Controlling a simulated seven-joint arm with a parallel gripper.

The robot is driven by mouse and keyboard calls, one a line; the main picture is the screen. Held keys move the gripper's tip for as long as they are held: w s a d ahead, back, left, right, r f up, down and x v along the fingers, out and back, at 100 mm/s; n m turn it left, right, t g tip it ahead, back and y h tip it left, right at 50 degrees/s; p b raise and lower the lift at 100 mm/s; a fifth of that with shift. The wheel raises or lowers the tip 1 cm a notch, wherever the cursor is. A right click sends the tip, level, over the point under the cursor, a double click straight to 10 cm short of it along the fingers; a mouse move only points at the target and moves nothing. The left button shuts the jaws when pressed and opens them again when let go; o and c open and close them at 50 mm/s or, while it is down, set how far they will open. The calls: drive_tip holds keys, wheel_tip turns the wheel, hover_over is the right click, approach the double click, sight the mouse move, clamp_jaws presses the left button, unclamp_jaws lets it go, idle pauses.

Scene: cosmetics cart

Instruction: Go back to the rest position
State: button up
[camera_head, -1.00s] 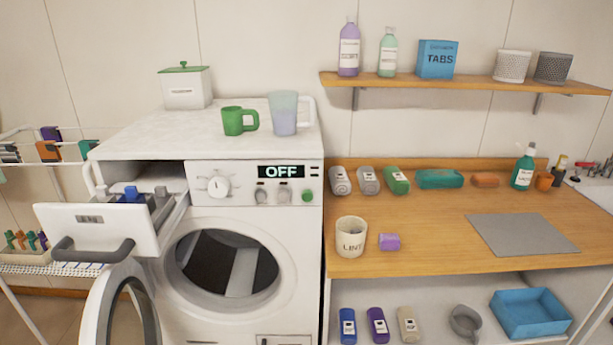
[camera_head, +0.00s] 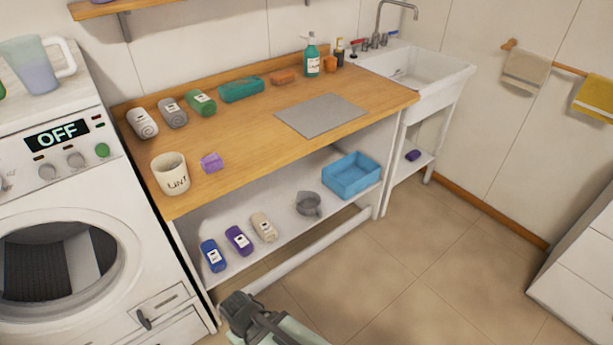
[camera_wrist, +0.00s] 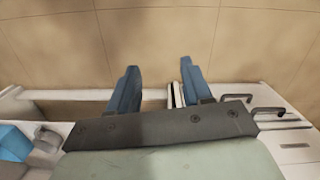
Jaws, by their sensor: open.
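My gripper (camera_head: 250,318) shows at the bottom of the head view, low over the tiled floor. It is in front of the bench's lower shelf and right of the washing machine. Its fingertips are hard to make out there. In the wrist view my gripper (camera_wrist: 158,75) has two blue fingers standing apart, with nothing held between them. The floor and a white furniture edge show behind the fingers.
The washing machine (camera_head: 125,215) stands left, its panel reading OFF. The wooden bench (camera_head: 245,140) holds bottles, a lint cup (camera_head: 170,175) and a grey mat (camera_head: 320,115). Floor (camera_head: 420,275) is clear in front.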

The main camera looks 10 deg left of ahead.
drive_tip(key=w+d+f+m+g+h, duration=0.1)
drive_tip(key=d+f+m, duration=0.1)
drive_tip(key=d+f, duration=0.5)
drive_tip(key=w+d+f+m+g, duration=0.1)
drive_tip(key=d+f+m+g, duration=0.15)
drive_tip(key=d, duration=0.85)
drive_tip(key=s+d+f+m+g+y, duration=0.1)
drive_tip(key=s+d+f+m, duration=0.2)
drive_tip(key=d, duration=0.6)
drive_tip(key=s+d+f+m+g, duration=0.1)
drive_tip(key=s+d+f+m, duration=0.2)
drive_tip(key=d, duration=0.6)
drive_tip(key=shift+s+d+f+g+y, duration=0.35)
drive_tip(key=shift+s+f, duration=0.25)
drive_tip(key=shift+s, duration=0.55)
